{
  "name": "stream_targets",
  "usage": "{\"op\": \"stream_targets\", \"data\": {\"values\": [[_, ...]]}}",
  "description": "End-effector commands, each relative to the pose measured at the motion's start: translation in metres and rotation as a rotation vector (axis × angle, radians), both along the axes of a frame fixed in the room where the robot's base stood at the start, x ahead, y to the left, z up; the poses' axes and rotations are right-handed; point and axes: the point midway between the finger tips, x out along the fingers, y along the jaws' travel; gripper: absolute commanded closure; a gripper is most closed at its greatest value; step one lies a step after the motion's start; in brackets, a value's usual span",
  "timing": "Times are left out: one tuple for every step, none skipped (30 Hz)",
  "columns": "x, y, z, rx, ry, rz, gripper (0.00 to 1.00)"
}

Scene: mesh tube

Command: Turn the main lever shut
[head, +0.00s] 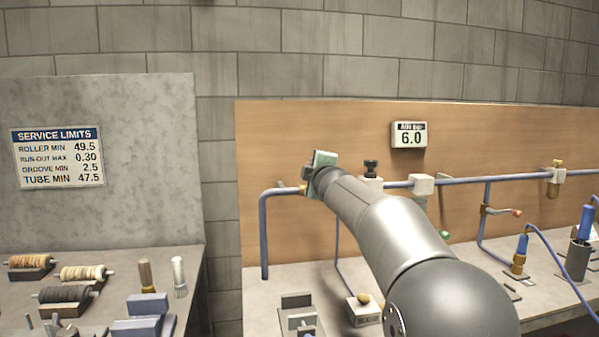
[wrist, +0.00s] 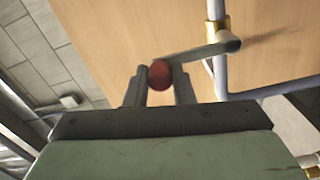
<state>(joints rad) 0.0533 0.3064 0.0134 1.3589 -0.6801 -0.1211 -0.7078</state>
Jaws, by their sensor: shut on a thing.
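The main lever (wrist: 198,52) is a grey arm with a red round knob (wrist: 160,75) at its end, seen in the wrist view. It runs from the knob to a hub beside a brass fitting (wrist: 217,27) on the pipe. My gripper (wrist: 160,82) is shut on the red knob, one finger on each side of it. In the head view my gripper (head: 318,168) is at the left end of the blue-grey pipe (head: 265,235), just right of a brass fitting (head: 303,189). The lever and knob are hidden there behind my gripper and arm.
A smaller lever with a red knob (head: 517,212) sits on a branch pipe to the right. A gauge sign reading 6.0 (head: 409,135) hangs on the wooden board (head: 290,135). The left bench holds rollers (head: 85,272), brushes (head: 179,277) and blue blocks (head: 137,328).

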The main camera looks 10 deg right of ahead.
Motion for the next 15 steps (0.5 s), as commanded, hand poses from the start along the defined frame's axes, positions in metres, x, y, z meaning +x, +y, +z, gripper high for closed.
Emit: {"op": "stream_targets", "data": {"values": [[-0.0002, -0.0008, 0.0007, -0.005, -0.002, -0.001, 1.00], [-0.0002, -0.0016, 0.0006, -0.008, -0.002, -0.002, 1.00], [-0.0002, -0.0022, 0.0007, -0.009, -0.002, -0.003, 1.00], [-0.0002, -0.0025, 0.0006, -0.010, -0.002, -0.003, 1.00], [-0.0002, -0.0026, 0.0007, -0.011, -0.002, -0.004, 1.00], [-0.0002, -0.0026, 0.0007, -0.011, -0.002, -0.004, 1.00], [-0.0002, -0.0026, 0.0007, -0.011, -0.002, -0.004, 1.00], [-0.0002, -0.0025, 0.0007, -0.011, -0.002, -0.004, 1.00], [-0.0002, -0.0025, 0.0006, -0.011, -0.002, -0.004, 1.00], [-0.0002, -0.0025, 0.0006, -0.011, -0.002, -0.003, 1.00], [-0.0002, -0.0024, 0.0007, -0.011, -0.002, -0.003, 1.00], [-0.0002, -0.0025, 0.0006, -0.011, -0.002, -0.003, 1.00], [-0.0002, -0.0025, 0.0006, -0.011, -0.002, -0.003, 1.00], [-0.0002, -0.0024, 0.0006, -0.011, -0.002, -0.003, 0.72], [-0.0002, -0.0024, 0.0006, -0.011, -0.002, -0.003, 0.61]]}}
